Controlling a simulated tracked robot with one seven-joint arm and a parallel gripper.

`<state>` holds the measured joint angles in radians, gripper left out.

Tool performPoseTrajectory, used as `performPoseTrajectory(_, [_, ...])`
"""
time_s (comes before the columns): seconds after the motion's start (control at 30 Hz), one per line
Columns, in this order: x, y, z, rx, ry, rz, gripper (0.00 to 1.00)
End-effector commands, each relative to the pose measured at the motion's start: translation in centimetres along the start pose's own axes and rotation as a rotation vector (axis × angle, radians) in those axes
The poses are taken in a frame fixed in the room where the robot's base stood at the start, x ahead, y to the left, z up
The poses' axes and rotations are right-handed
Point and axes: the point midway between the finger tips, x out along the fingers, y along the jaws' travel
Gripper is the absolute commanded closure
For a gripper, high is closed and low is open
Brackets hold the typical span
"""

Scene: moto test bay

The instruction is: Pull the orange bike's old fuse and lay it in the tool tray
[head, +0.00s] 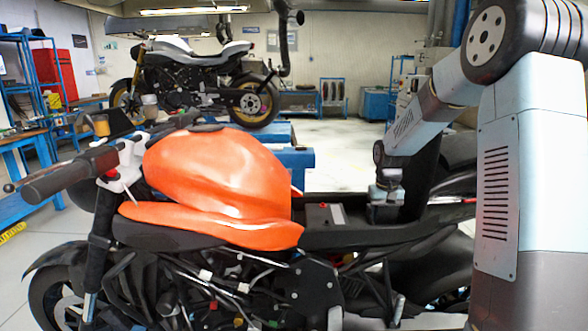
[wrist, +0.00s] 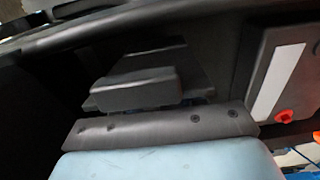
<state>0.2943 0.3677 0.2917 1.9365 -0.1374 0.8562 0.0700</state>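The orange bike (head: 218,178) stands side-on across the head view, with an open bay behind its tank. My gripper (head: 384,214) points down into this bay, just right of the battery. In the wrist view my gripper's dark fingers (wrist: 140,88) look close together, but the gap between their tips is hidden. I cannot tell whether they hold anything. I cannot make out the old fuse in either view; the area under the fingers is dark. I cannot pick out the tool tray in either view.
A black battery (head: 324,217) with a white strip sits beside my gripper. It also shows in the wrist view (wrist: 262,75), with a red terminal (wrist: 284,116). A second bike (head: 195,75) stands on a blue lift behind. Open floor lies at back right.

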Motion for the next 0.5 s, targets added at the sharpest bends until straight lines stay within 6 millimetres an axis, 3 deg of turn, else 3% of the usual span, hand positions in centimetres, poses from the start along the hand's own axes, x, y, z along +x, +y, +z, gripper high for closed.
performPoseTrajectory(0.37, [0.01, -0.02, 0.00, 0.000, 0.000, 0.000, 0.98])
performPoseTrajectory(0.5, [0.01, -0.01, 0.00, 0.000, 0.000, 0.000, 1.00])
